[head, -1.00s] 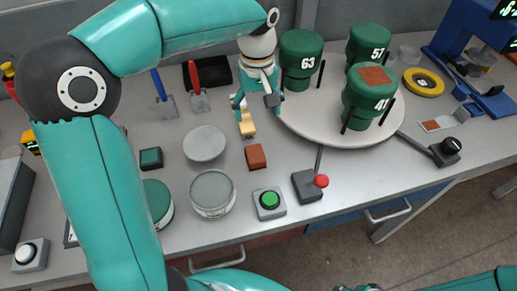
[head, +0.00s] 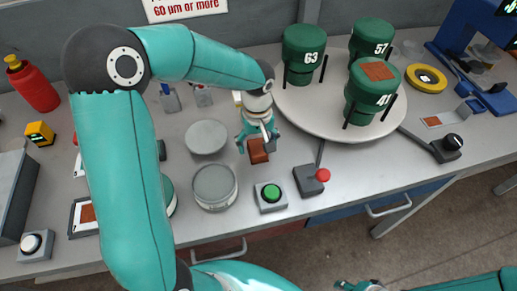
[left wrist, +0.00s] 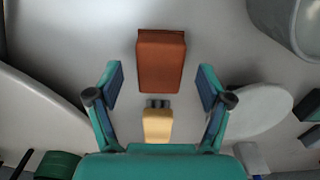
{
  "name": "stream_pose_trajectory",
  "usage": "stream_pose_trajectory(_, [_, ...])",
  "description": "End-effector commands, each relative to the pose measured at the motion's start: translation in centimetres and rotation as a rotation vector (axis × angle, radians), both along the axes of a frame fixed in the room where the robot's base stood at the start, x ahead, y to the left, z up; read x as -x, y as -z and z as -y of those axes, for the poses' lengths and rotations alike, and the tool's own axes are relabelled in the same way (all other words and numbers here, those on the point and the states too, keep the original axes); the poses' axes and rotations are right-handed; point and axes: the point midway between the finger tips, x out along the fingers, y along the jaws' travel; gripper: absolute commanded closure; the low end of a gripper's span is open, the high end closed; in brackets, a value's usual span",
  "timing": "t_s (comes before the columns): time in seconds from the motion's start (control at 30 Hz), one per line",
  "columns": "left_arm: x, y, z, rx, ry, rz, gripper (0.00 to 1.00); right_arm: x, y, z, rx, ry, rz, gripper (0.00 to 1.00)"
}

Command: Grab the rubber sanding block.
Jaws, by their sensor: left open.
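The sanding block appears to be the reddish-brown block (head: 259,152) on the grey bench, in front of the turntable; its top is partly covered by my left gripper (head: 258,141) in the head view. In the left wrist view, the block (left wrist: 160,62) lies centred between the lines of the two fingers. My left gripper (left wrist: 160,78) is open and empty, its fingertips apart on either side of the block's near part. A tan piece (left wrist: 158,125) lies nearer the palm. My right gripper (head: 360,285) shows only partly at the bottom edge.
A grey tin (head: 214,188) and a round grey disc (head: 206,137) stand left of the block. The turntable (head: 330,122) with green numbered containers is behind right.

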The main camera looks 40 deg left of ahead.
Motion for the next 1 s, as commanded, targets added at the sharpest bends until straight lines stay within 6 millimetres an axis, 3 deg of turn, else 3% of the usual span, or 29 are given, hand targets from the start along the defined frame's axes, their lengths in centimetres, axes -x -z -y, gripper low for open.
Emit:
stream_pose_trajectory(0.13, [0.0, 1.7, -0.1, 0.0, -0.001, -0.003, 0.21, 0.0, -0.2, 0.0, 0.0, 0.0, 0.0, 0.6])
stream_pose_trajectory(0.4, [0.0, 2.1, -0.1, 0.0, -0.001, 0.0, 0.21, 0.0, -0.2, 0.0, 0.0, 0.0, 0.0, 0.6])
stream_pose_trajectory(0.83, [0.0, 2.1, -0.1, 0.0, 0.0, 0.0, 0.9, 0.0, -0.2, 0.0, 0.0, 0.0, 0.0, 0.6])
stream_pose_trajectory(1.0, [0.0, 2.0, -0.1, 0.0, 0.0, 0.001, 0.91, 0.0, -0.2, 0.0, 0.0, 0.0, 0.0, 0.6])
